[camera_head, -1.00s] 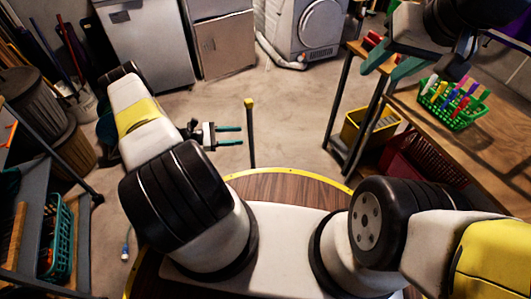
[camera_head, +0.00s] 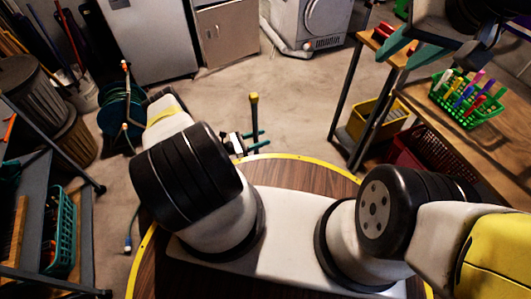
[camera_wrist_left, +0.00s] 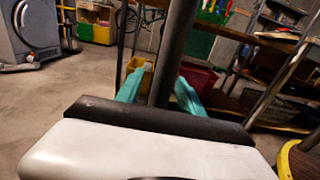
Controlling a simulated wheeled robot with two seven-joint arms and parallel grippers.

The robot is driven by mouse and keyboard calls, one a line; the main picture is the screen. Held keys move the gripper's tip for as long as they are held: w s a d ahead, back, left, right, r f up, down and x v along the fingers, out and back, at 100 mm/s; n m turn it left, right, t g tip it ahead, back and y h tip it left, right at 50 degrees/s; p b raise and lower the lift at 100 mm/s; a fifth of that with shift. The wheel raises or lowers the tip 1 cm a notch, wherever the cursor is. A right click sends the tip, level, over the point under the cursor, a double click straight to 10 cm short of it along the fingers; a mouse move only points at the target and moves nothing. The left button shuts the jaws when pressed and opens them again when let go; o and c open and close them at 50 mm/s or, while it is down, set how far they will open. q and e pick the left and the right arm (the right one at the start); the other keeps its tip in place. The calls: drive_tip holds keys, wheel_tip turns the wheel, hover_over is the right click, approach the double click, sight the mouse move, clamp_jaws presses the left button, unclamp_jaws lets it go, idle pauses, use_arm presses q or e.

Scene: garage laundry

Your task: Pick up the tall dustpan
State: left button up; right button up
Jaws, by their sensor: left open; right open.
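The tall dustpan shows as a thin dark upright handle with a yellow tip (camera_head: 254,105) in the head view; its lower end is hidden. My left gripper (camera_head: 257,140) is open around or right beside this handle, with its teal fingers level. In the left wrist view, the dark handle (camera_wrist_left: 176,45) runs between the two open fingers of the left gripper (camera_wrist_left: 158,92); I cannot tell whether it touches either. My right gripper (camera_head: 393,54) is open and empty at the upper right, over the wooden bench's far end.
A wooden bench (camera_head: 465,131) with a green basket (camera_head: 452,117) of coloured items stands at the right. A yellow bin (camera_head: 372,122) and a red crate (camera_head: 428,157) sit below it. A dark shelf (camera_head: 40,190) and bins line the left. Open concrete floor lies ahead.

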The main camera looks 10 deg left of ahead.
use_arm(q)
drive_tip(key=shift+w+d, duration=0.2)
drive_tip(key=shift+d, duration=0.1)
clamp_jaws()
idle(1.2)
